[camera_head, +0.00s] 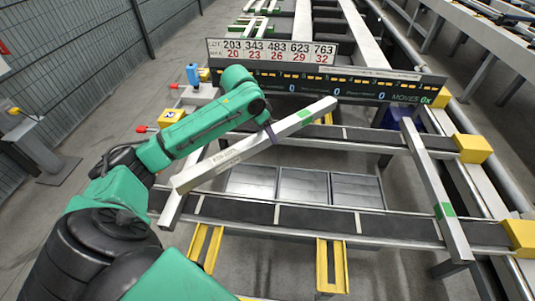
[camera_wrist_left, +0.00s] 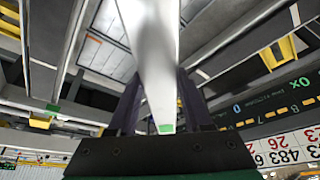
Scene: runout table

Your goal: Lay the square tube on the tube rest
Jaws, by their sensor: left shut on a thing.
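My left gripper (camera_head: 268,131) is shut on a long pale grey square tube (camera_head: 232,158). In the head view the tube slants from lower left to upper right above the dark rails, with a green band near its upper right end. In the left wrist view the tube (camera_wrist_left: 150,45) passes between the dark fingers (camera_wrist_left: 160,105), with a green patch on it. A similar bar with a green band (camera_head: 430,178) lies across the rails at the right. I cannot tell which part is the tube rest. My right gripper is not in view.
Two dark rails (camera_head: 325,220) run across, with yellow end blocks (camera_head: 473,149) at the right. Yellow brackets (camera_head: 332,266) stand in front. Grey panels (camera_head: 303,187) lie between the rails. A number board (camera_head: 272,50) stands behind. A blue cylinder (camera_head: 192,74) is at back left.

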